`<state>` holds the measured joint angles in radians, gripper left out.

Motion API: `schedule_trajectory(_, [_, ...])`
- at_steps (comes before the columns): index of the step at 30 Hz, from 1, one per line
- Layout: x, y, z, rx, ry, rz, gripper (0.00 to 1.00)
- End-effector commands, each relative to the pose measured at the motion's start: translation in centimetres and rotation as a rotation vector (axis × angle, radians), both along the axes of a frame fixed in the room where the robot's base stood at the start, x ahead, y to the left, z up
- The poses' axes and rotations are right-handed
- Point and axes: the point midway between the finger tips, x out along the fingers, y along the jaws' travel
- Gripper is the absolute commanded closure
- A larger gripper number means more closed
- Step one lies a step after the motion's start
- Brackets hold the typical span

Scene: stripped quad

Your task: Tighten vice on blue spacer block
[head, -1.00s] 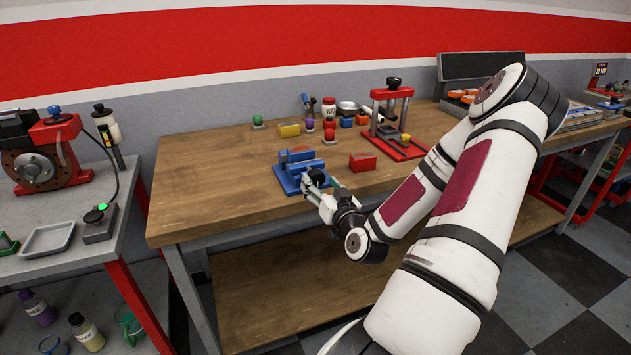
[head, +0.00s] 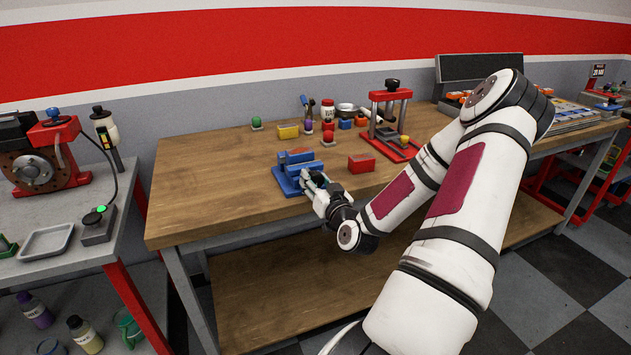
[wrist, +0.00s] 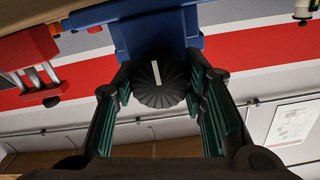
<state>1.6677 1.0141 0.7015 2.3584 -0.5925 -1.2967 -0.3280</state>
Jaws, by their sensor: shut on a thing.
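The blue vice (head: 288,183) stands near the front edge of the wooden bench, and its blue body (wrist: 155,30) fills the top of the wrist view. Blue pieces show at its jaws (head: 299,157), but I cannot clearly tell the spacer block from the vice or see any gap. The vice's black ribbed knob (wrist: 160,84) has a white mark, which points nearly straight up and down in the wrist view. My gripper (wrist: 158,92) has its fingers on both sides of this knob and is shut on it. In the head view my gripper (head: 313,181) is at the vice's front.
A red block (head: 362,163) lies just right of the vice. A red press (head: 391,120) stands behind it. Several small items, including a yellow block (head: 288,131), stand at the back. The bench top (head: 205,180) is clear on the left.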

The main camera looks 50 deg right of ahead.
Motion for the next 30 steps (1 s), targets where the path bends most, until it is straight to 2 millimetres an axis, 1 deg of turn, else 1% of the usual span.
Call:
schedule_trajectory(5, [-0.01,0.02,0.05,0.029,-0.017,0.0,0.89])
schedule_trajectory(11, [-0.05,0.04,0.15,0.119,-0.072,0.001,0.89])
schedule_trajectory(30, [-0.19,-0.04,0.19,0.62,-0.379,0.0,0.89])
